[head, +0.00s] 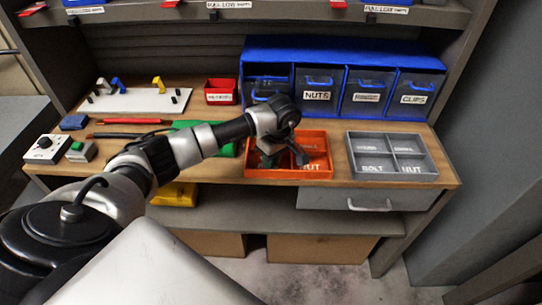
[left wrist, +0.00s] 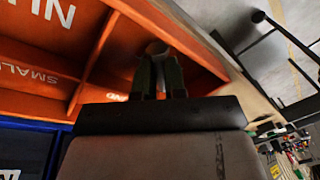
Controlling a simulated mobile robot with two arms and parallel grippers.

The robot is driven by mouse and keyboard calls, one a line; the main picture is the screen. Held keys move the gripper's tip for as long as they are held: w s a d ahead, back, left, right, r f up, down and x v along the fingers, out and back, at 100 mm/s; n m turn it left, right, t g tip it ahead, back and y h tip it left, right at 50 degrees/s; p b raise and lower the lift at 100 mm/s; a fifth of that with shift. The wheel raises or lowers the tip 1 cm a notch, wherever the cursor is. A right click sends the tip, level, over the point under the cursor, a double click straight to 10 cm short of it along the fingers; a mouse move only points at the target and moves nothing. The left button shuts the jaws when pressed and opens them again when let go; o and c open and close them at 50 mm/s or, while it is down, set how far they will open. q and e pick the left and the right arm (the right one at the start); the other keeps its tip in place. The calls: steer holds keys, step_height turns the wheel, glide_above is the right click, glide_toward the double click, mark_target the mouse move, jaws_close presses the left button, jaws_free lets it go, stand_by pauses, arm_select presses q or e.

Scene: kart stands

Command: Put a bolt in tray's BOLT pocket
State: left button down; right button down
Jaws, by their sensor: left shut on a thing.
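My left gripper (head: 268,161) is over the left front part of the orange tray (head: 262,174). In the left wrist view its dark green fingers (left wrist: 157,72) are close together, shut on a small brownish round-ended thing (left wrist: 155,47), likely a bolt, mostly hidden. The orange walls (left wrist: 98,45) surround the fingertips, with labels NUT and SMALL on neighbouring pockets. A grey tray (head: 391,153) stands to the right, with BOLT on its left front pocket and NUT on its right front one; its pockets look empty. My right gripper is not in view.
Blue bins (head: 343,93) stand behind the trays, labelled NUTS and CLIPS among others. A red bin (head: 220,92), a white board (head: 135,100) with hooks, and a control box (head: 45,149) are on the left. A shelf (head: 300,14) hangs above. A drawer (head: 368,201) is below the grey tray.

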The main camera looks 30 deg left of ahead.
arm_select(q)
steer(key=shift+f, duration=0.1)
steer(key=c, duration=1.5)
jaws_free()
steer(key=shift+o, duration=0.2)
steer(key=shift+r, duration=0.3)
step_height(320, 180, up, 12)
steer(key=w+d+b, duration=0.1)
steer(key=b, duration=0.2)
steer(key=shift+w+d+f, duration=0.15)
steer(key=shift+d+f, duration=0.1)
steer(key=shift+d, duration=0.05)
